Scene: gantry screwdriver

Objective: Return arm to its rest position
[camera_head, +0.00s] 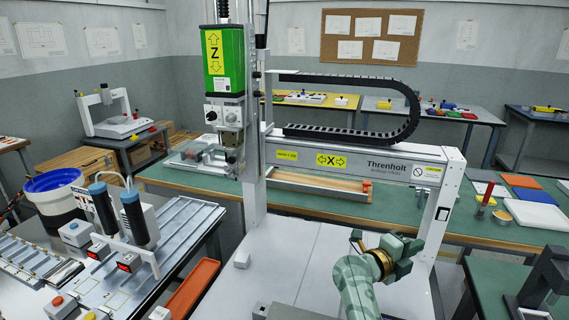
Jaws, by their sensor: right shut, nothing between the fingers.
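My right arm (355,285) is pale green and comes up from the bottom edge, right of centre. Its right gripper (402,250) is dark green, beyond a gold ring at the wrist. The gripper is shut and empty, above the white bed of the gantry machine (310,255). It appears apart from the machine's right post (440,215). My left gripper is out of view.
The gantry crossbeam (350,160) and green Z unit (225,65) stand ahead. Two dark cylinders with blue caps (140,220) stand on the left bench. A red tray (193,290) lies at lower left. A black fixture (545,280) stands at lower right.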

